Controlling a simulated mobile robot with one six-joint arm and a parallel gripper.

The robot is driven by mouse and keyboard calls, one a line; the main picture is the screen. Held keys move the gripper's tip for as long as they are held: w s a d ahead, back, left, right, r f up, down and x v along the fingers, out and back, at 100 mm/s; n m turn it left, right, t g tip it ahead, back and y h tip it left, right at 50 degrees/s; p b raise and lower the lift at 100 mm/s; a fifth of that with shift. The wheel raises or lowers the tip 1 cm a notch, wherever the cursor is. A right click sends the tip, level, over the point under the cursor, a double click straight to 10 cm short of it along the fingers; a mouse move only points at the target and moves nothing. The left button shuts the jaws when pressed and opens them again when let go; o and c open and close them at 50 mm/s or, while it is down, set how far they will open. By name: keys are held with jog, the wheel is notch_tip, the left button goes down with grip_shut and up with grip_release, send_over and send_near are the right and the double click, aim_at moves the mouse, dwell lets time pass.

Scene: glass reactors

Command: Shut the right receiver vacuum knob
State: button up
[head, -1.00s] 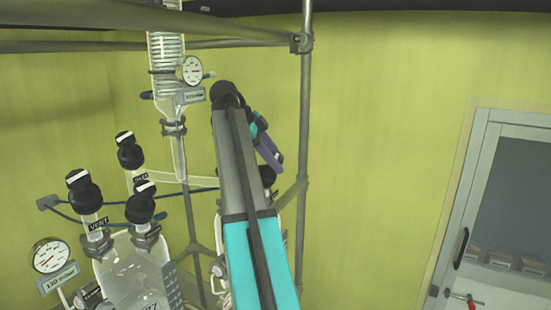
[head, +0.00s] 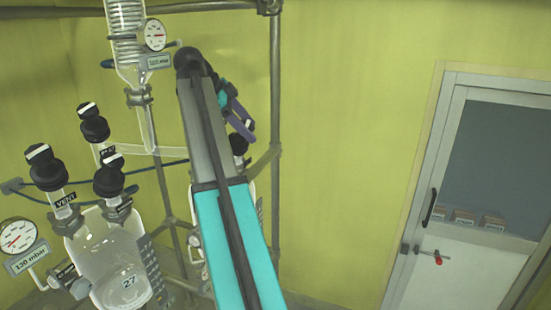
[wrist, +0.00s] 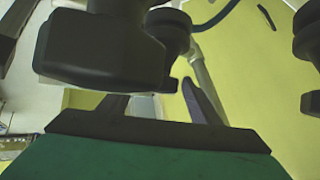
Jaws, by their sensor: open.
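My gripper (head: 238,120) is at the end of my raised arm in the head view, its purple finger just above a black knob (head: 239,145) on the right receiver (head: 248,190). My arm hides most of that receiver. In the wrist view my gripper (wrist: 157,100) is open, its two fingers apart. A large black knob (wrist: 100,50) fills the upper left there, very close and partly in front of the fingers. Another black knob (wrist: 168,38) stands beside it, and a third dark part (wrist: 308,38) is cut off at the right edge. I cannot tell which is the vacuum knob.
A left glass vessel (head: 110,260) marked 27 has several black knobs, one labelled VENT (head: 45,165), and a 130 mbar gauge (head: 17,235). A glass condenser (head: 124,40) and a metal frame post (head: 275,110) stand near my arm. A door (head: 480,180) is at right.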

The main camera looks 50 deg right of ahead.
jog(key=shift+s+f+n+t+h+b, duration=0.1)
jog(key=shift+f+n+t+h+b, duration=0.25)
jog(key=shift+h+b, duration=0.2)
jog(key=shift+r+n+t+h+b, duration=0.25)
jog(key=shift+n+t+h, duration=0.2)
jog(key=shift+n+t, duration=0.3)
jog(key=shift+n+t+h+p, duration=0.45)
jog(key=shift+n+t+h, duration=0.2)
jog(key=shift+n+t, duration=0.75)
jog(key=shift+n+t+h+p, duration=0.4)
jog(key=shift+n+t+h, duration=0.25)
jog(key=shift+n+t, duration=2.55)
jog(key=shift+t, duration=0.1)
jog(key=shift+n+t+y, duration=0.3)
jog(key=shift+n+t, duration=0.7)
jog(key=shift+d+r+n+t+y+b, duration=0.1)
jog(key=shift+n+t+y+b, duration=0.6)
jog(key=shift+n+t, duration=0.5)
jog(key=shift+n+t+y, duration=1.3)
jog(key=shift+n+t, duration=0.1)
jog(key=shift+n, duration=0.6)
jog(key=shift+w+n+t+y, duration=0.2)
jog(key=shift+n+t+y, duration=0.5)
jog(key=shift+n+y, duration=0.65)
